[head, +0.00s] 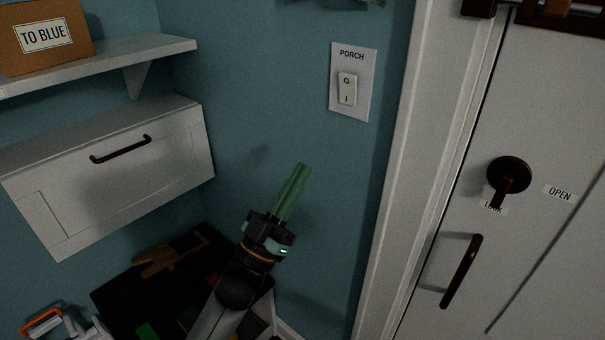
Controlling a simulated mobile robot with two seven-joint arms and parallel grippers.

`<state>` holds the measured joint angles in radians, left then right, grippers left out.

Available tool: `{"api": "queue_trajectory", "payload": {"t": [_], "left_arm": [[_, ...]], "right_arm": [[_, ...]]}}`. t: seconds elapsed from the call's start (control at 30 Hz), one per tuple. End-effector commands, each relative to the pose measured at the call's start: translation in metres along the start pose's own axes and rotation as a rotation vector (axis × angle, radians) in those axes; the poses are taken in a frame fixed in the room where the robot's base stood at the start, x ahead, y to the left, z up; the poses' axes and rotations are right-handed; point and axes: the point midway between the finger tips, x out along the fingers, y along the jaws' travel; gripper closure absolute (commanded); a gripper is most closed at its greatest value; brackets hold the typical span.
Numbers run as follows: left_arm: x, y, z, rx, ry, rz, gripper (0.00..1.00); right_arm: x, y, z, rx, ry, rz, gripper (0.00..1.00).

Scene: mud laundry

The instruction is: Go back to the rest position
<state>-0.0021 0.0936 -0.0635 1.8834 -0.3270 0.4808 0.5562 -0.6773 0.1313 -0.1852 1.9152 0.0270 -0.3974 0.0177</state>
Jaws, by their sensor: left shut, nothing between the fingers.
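My left gripper (299,172) comes up from the bottom of the head view, with its green fingers pointing up and slightly right. The fingers are together and hold nothing. It is in front of the blue wall (235,90), below and left of the light switch (347,88) labelled PORCH, and apart from the switch in the picture. My right gripper is not in view.
A white door (540,120) with a dark turn knob (509,175) and a dark handle (461,271) is on the right. A dark surface (125,290) lies below.

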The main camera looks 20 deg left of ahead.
Motion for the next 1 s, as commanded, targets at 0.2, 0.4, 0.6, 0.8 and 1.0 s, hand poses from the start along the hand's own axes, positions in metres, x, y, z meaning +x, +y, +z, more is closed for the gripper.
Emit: {"api": "queue_trajectory", "payload": {"t": [0.2, 0.4, 0.6, 0.8, 1.0], "left_arm": [[-0.003, -0.001, 0.005, -0.001, -0.024, -0.011, 1.00], [-0.064, -0.004, 0.065, -0.003, -0.343, -0.131, 1.00], [-0.198, 0.018, 0.131, -0.007, -0.867, -0.219, 1.00], [-0.318, 0.058, 0.144, -0.034, -1.271, -0.198, 1.00], [-0.374, 0.081, 0.138, -0.057, -1.449, -0.164, 1.00]], "right_arm": [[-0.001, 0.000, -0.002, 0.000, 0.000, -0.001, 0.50], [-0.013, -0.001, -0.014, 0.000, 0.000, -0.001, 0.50], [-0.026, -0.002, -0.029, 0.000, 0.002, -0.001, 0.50], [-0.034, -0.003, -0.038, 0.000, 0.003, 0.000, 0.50], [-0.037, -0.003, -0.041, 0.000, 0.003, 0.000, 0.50]]}}
